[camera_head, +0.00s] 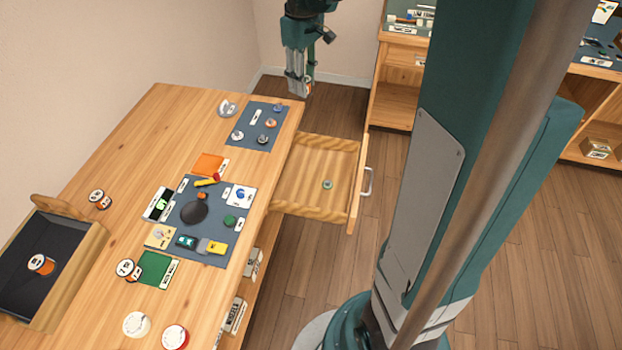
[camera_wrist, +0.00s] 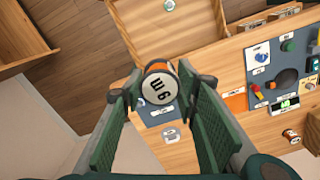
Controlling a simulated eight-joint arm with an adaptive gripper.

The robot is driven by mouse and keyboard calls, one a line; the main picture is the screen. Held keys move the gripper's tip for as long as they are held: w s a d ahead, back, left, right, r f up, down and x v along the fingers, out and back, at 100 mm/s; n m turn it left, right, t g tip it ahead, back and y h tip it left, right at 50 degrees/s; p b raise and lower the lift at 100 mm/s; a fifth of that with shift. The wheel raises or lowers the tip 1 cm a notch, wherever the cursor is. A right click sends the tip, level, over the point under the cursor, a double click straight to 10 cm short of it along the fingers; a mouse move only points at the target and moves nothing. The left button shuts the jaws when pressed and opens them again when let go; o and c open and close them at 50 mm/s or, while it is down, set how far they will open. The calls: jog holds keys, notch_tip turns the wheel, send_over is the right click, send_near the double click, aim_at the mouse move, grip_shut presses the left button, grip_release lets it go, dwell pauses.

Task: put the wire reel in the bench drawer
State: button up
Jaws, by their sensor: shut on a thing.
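My gripper (camera_head: 300,88) is raised beyond the far end of the bench, up and back from the drawer. It is shut on a wire reel (camera_wrist: 158,88), orange with a white round label, which shows between the fingertips in the wrist view. The bench drawer (camera_head: 294,195) is pulled open on the bench's right side, with a grey handle on its front. A small grey-green round thing (camera_head: 327,184) lies inside it. The drawer also shows at the top of the wrist view (camera_wrist: 190,38), and the reel is apart from it.
More reels stand on the bench (camera_head: 97,197), by a green mat (camera_head: 158,268) and in a black tray (camera_head: 75,237). Blue mats with small parts (camera_head: 254,140) lie near the bench's drawer side. My own column fills the right foreground. Most of the drawer floor is clear.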

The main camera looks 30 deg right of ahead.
jog(key=s+d+m, duration=0.2)
jog(key=s+d, duration=0.5)
jog(key=d, duration=0.2)
send_over(335, 165)
notch_tip(335, 165, down, 25)
jog(key=shift+r+b, duration=0.15)
jog(key=shift+b, duration=0.25)
jog(key=shift+s, duration=0.1)
jog(key=shift+a+f+b, duration=0.1)
jog(key=shift+f+b, duration=0.7)
jog(key=shift+f, duration=2.3)
jog(key=shift+f+b, duration=0.5)
jog(key=shift+f, duration=1.35)
jog(key=shift+f, duration=0.15)
